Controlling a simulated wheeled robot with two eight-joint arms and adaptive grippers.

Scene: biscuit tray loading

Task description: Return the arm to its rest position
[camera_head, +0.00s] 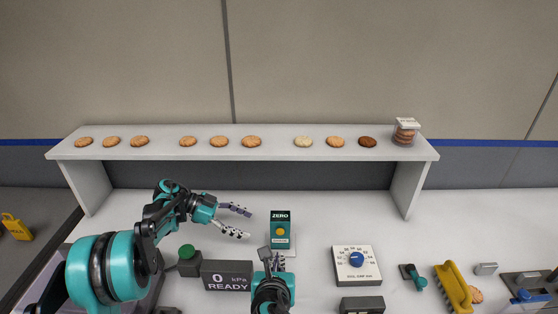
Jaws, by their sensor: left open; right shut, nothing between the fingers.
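My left gripper (241,221) comes in from the left, with its arm bent over the left part of the table. Its two fingers point right and are spread apart, with nothing between them. My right gripper (278,262) is low in the middle of the view, just in front of the teal ZERO box. Its fingers are together and hold nothing that I can see. Whether it touches the box's base, I cannot tell.
A white shelf (270,155) with several biscuits and a clear container (405,132) spans the back. On the table are the ZERO box (280,228), a READY display (227,275), a green button (187,252), a blue-knob dial (357,265) and a yellow-handled item (453,287).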

